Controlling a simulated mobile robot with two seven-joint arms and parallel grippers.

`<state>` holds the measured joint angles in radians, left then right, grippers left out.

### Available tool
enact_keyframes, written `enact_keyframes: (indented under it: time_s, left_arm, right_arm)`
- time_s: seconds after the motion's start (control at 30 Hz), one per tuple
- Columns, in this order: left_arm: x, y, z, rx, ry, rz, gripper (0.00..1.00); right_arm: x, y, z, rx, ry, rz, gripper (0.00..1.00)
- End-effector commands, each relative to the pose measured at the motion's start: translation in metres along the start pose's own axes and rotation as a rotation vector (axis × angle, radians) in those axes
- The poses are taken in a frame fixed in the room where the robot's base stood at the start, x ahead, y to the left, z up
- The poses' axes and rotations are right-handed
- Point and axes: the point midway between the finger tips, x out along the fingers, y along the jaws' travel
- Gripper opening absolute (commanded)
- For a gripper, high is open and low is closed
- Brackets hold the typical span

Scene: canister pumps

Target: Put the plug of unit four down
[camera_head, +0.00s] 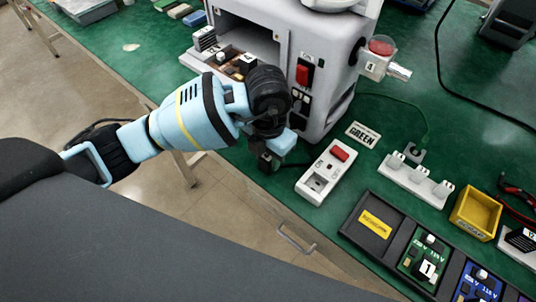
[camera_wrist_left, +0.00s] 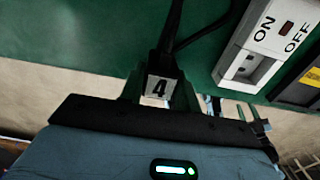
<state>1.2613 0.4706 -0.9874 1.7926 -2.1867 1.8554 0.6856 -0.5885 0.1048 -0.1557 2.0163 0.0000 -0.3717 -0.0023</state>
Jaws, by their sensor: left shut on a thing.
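My left gripper (camera_head: 272,150) is at the front edge of the green bench, just left of a white switched socket (camera_head: 313,186) with a red rocker. It is shut on a black plug (camera_head: 266,163). In the left wrist view the plug (camera_wrist_left: 160,87) shows a "4" label and a black cable running up from it. The plug is apart from the socket, which also shows in the left wrist view (camera_wrist_left: 247,62) with ON and OFF marks. The gripper's fingers partly hide the plug. My right gripper is not in view.
A large grey machine (camera_head: 335,105) with a red switch stands behind the gripper. A white strip (camera_head: 415,182) with several plugs lies to the right. A dark tray (camera_head: 355,228) with circuit boards and a yellow bin (camera_head: 460,222) are at the lower right.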

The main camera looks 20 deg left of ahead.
Motion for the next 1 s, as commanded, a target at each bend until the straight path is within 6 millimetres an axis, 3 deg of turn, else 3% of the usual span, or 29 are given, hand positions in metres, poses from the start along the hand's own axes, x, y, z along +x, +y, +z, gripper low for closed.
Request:
enact_keyframes:
  time_s: [0.4,0.43,0.6,1.0]
  left_arm:
    - [0.007,0.0,0.0,0.0,-0.001,0.0,0.1]
    - [0.007,0.0,0.0,0.0,-0.001,0.0,0.34]
    - [0.006,0.0,0.0,0.0,-0.001,0.0,0.54]
    - [-0.003,0.0,0.001,0.0,-0.004,0.0,0.54]
  right_arm:
    - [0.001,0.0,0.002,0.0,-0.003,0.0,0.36]
    - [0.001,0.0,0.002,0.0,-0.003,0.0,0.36]
    - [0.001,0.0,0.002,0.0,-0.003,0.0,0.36]
    - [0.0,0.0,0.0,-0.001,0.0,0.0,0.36]
